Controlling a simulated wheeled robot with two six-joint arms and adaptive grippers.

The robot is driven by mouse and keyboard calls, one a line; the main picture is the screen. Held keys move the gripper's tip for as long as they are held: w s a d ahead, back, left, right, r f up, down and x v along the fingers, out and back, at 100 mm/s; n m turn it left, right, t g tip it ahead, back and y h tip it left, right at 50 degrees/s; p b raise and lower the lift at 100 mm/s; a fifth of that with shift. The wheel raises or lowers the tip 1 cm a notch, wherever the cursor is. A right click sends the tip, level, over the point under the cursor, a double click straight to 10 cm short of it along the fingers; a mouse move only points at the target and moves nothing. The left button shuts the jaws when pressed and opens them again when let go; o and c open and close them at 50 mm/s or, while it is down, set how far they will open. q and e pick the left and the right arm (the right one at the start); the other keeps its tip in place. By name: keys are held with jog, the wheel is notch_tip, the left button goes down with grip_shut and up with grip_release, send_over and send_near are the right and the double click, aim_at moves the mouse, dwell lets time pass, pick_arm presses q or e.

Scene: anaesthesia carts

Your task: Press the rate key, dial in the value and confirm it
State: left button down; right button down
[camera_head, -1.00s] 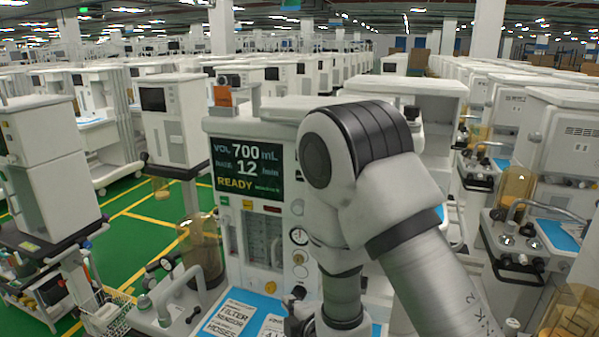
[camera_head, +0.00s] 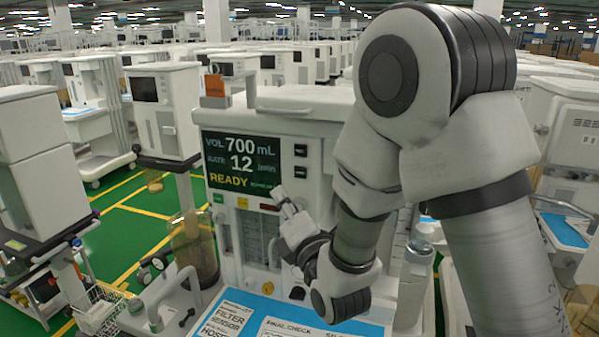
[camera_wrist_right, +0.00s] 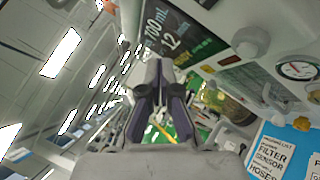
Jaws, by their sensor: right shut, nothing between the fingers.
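The anaesthesia cart's screen (camera_head: 241,163) reads VOL 700 mL, RATE 12 /min and READY. It also shows, tilted, in the wrist view (camera_wrist_right: 172,32). Two dark keys (camera_head: 300,150) sit right of the screen. Small green, yellow and red labels (camera_head: 242,202) sit below it; I cannot tell which control is the rate key. My right gripper (camera_head: 284,203) is shut and empty, in front of the panel just below the screen's lower right corner. I cannot tell whether it touches the panel. Its closed fingers fill the middle of the wrist view (camera_wrist_right: 160,85). My left gripper is not in view.
A blue work surface with printed sheets (camera_head: 262,309) lies below the panel. A round gauge (camera_wrist_right: 298,70) and pale knob (camera_wrist_right: 250,42) show in the wrist view. An amber canister (camera_head: 193,247) stands left of the panel. Other carts stand all around, with green floor at left.

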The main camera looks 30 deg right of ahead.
aim_at(292, 168)
jog(key=w+d+p, duration=0.1)
jog(key=w+d, duration=0.3)
jog(key=d, duration=0.1)
jog(key=shift+w+d, duration=0.35)
dwell(1.1)
jog(key=shift+w+d, duration=0.3)
jog(key=shift+w+d, duration=0.3)
jog(key=shift+d, duration=0.05)
dwell(0.7)
jog(key=shift+s+a, duration=0.45)
jog(key=shift+a, duration=0.05)
jog(key=shift+s+a, duration=0.15)
jog(key=shift+a, duration=0.05)
jog(key=shift+b, duration=0.35)
